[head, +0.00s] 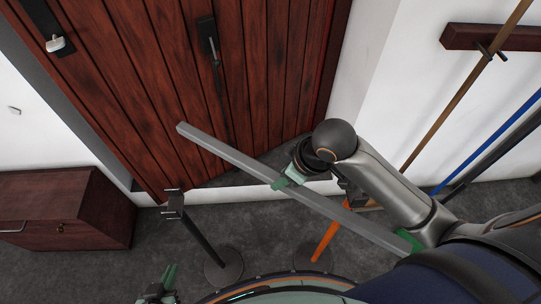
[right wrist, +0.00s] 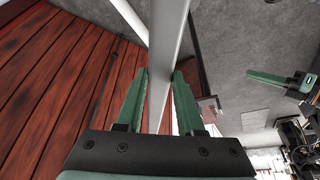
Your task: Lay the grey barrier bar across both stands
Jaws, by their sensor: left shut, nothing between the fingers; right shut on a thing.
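The long grey barrier bar (head: 235,157) is held in the air, slanting from the door side down to the right. My right gripper (head: 290,178) is shut on it; the right wrist view shows the bar (right wrist: 167,60) between the green fingers (right wrist: 159,105). One stand (head: 203,238) has a black post, a forked top and a round base, left of the bar. My left gripper (head: 160,285) is shut and empty at the bottom edge.
A wooden door (head: 150,70) with a black handle (head: 208,40) is behind the bar. A dark red chest (head: 65,210) stands at the left. Brown and blue poles (head: 487,142) lean by the white wall at the right, under a wooden rack (head: 490,37). Grey floor lies between.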

